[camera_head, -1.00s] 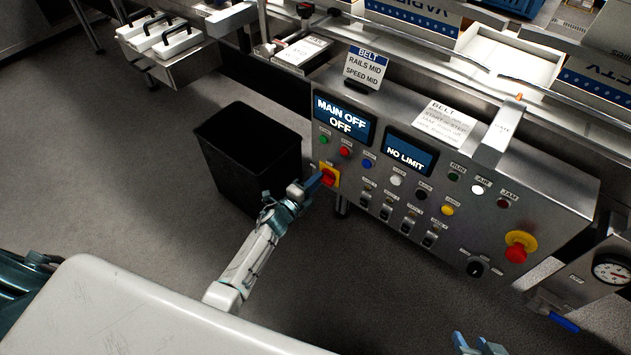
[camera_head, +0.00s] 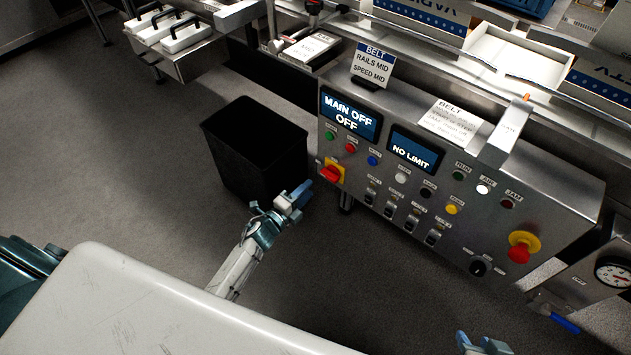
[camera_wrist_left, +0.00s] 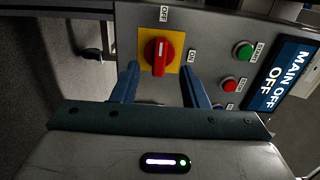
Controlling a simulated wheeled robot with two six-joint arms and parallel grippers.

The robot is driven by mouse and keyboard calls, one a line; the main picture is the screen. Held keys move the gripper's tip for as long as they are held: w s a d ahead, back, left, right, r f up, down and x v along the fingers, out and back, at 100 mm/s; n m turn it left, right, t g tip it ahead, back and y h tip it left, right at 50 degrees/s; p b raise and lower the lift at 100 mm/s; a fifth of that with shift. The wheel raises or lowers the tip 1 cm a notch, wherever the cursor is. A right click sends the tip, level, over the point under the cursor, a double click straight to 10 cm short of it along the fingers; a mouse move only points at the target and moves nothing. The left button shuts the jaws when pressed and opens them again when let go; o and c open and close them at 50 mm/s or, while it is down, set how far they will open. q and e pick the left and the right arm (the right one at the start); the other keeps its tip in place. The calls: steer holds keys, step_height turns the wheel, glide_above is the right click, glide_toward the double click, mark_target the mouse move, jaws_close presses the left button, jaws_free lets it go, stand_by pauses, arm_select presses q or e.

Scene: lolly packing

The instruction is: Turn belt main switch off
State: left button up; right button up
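The belt main switch (camera_head: 331,173) is a red rotary knob on a yellow plate at the left end of the control panel (camera_head: 480,215). In the left wrist view the knob (camera_wrist_left: 158,57) points toward the OFF label (camera_wrist_left: 163,14), with the ON label to its right. The display (camera_head: 348,116) reads MAIN OFF, OFF. My left gripper (camera_head: 298,194) is apart from the knob, back and to its left. In the wrist view its two fingers (camera_wrist_left: 158,85) are spread, with nothing between them. My right gripper (camera_head: 483,344) shows only partly at the bottom edge.
A black bin (camera_head: 262,150) stands on the floor left of the panel. Several buttons and toggles sit right of the switch, with a red emergency stop (camera_head: 520,250) on yellow further right. A white surface (camera_head: 150,310) fills the lower left. Floor between is clear.

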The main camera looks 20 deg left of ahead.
arm_select(q)
steer(key=v, duration=0.3)
steer(key=shift+s+a, duration=0.15)
steer(key=shift+s, duration=0.2)
